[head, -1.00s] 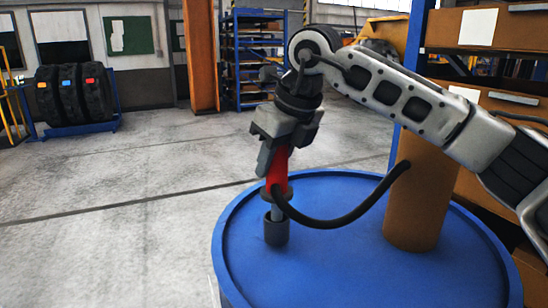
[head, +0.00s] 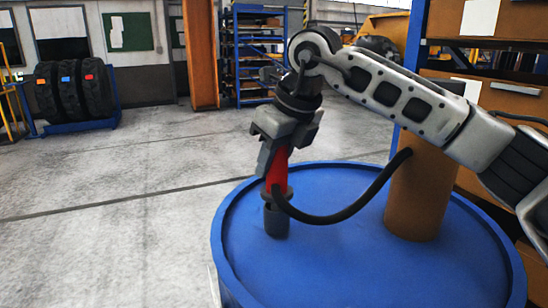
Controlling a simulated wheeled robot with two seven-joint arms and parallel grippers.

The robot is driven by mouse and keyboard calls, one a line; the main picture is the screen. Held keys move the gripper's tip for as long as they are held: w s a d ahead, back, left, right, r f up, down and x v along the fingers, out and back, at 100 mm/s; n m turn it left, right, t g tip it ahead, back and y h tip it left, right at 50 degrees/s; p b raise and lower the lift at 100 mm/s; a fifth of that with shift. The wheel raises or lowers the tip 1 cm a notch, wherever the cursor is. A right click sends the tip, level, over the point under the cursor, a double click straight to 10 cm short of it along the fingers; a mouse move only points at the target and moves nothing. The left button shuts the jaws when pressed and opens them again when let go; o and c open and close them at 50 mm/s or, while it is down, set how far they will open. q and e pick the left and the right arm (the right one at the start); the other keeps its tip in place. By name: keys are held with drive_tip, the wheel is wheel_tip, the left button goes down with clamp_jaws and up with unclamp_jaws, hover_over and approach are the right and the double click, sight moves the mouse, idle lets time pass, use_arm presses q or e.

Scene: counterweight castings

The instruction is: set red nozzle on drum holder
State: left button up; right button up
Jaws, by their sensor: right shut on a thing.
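The red nozzle (head: 278,172) is upright in my right gripper (head: 273,162), which is shut on its red upper part. A black hose runs from the nozzle's lower end to the right. The drum holder, a dark grey cup (head: 277,222), stands on the blue drum top (head: 325,258). The nozzle's lower end is at the cup's mouth and its tip is hidden, seemingly inside the cup. My left gripper is not in view.
A brown cylinder (head: 415,200) stands on the drum top at the right, with the hose passing close to it. Shelving with brown boxes (head: 480,25) is behind it at the right. A rack of black tyres (head: 72,92) stands far left. The floor at left is clear.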

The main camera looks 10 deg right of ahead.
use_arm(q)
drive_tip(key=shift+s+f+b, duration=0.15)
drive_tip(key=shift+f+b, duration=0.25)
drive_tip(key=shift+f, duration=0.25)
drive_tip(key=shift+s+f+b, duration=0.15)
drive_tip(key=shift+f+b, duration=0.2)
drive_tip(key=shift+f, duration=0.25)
use_arm(e)
drive_tip(key=shift+f, duration=1)
drive_tip(key=o, duration=0.9)
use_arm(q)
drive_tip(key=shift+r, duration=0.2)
use_arm(e)
drive_tip(key=shift+r, duration=0.1)
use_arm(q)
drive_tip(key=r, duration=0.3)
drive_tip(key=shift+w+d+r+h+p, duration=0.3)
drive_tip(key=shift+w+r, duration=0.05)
use_arm(e)
drive_tip(key=v, duration=1.6)
